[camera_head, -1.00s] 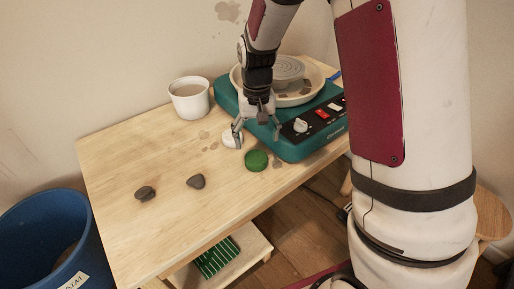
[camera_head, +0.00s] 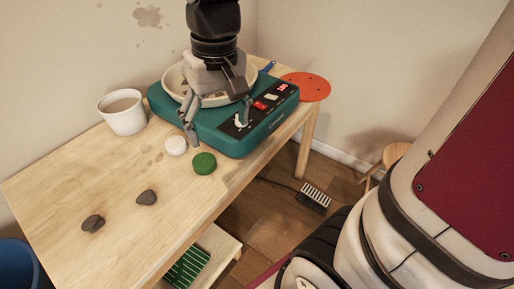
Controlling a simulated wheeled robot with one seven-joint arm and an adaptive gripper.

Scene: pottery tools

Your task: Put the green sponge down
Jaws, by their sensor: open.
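The green sponge (camera_head: 204,163) is a round green piece lying on the wooden table (camera_head: 75,180), near its front edge and just in front of the teal pottery wheel (camera_head: 225,125). My gripper (camera_head: 217,134) is open and empty. Its fingers are spread in front of the wheel, above and behind the sponge, with the sponge apart from them. A round white piece (camera_head: 176,146) lies just left of the sponge, close to my left finger.
A white cup (camera_head: 123,112) stands at the back left. An orange disc (camera_head: 305,87) is right of the wheel. A blue bin (camera_head: 18,265) stands at lower left.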

